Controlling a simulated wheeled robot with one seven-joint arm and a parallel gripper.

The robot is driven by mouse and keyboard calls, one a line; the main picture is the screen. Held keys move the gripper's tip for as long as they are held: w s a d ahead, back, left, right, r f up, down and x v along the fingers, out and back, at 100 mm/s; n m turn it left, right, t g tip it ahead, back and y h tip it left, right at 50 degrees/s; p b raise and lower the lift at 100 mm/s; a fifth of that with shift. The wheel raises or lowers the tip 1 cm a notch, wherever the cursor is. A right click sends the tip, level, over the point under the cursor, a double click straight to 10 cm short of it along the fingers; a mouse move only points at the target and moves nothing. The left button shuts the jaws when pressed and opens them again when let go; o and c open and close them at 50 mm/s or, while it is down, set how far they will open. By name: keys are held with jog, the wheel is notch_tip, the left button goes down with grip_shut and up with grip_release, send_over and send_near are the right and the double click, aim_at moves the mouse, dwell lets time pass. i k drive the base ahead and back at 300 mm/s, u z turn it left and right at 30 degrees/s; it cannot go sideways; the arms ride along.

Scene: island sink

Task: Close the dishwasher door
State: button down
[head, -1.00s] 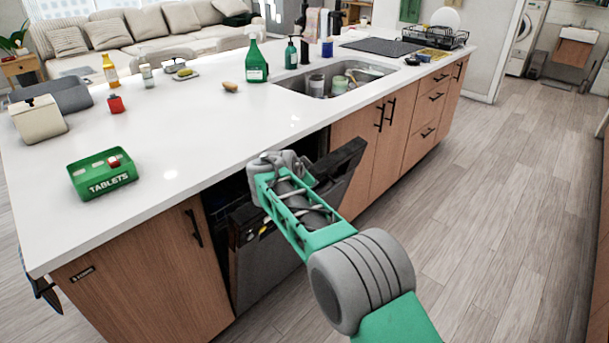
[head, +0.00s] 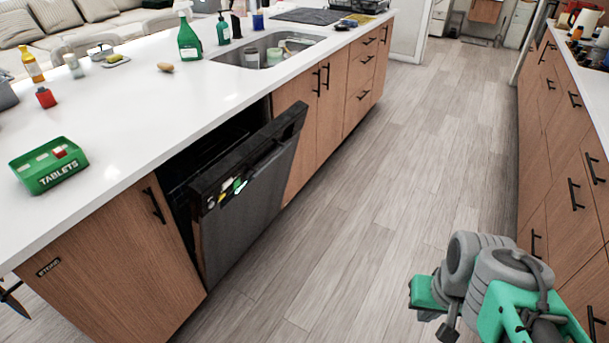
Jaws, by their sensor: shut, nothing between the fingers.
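The dishwasher door (head: 255,215) is a dark grey panel in the front of the island. It stands partly open, its top tilted out from the counter, with a dark gap behind it.
The white island countertop (head: 120,120) overhangs the dishwasher and holds a green tablets box (head: 48,165), bottles and a sink (head: 265,50). Wooden drawers (head: 560,170) line the right side. The floor (head: 350,200) between is clear.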

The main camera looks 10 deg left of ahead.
aim_at(223, 233)
jog(key=z, duration=0.35)
jog(key=k, duration=0.8)
jog(key=u, duration=0.7)
jog(key=i, duration=1.35)
jog(key=u, duration=1.2)
jog(key=i, duration=0.7)
jog(key=u, duration=0.2)
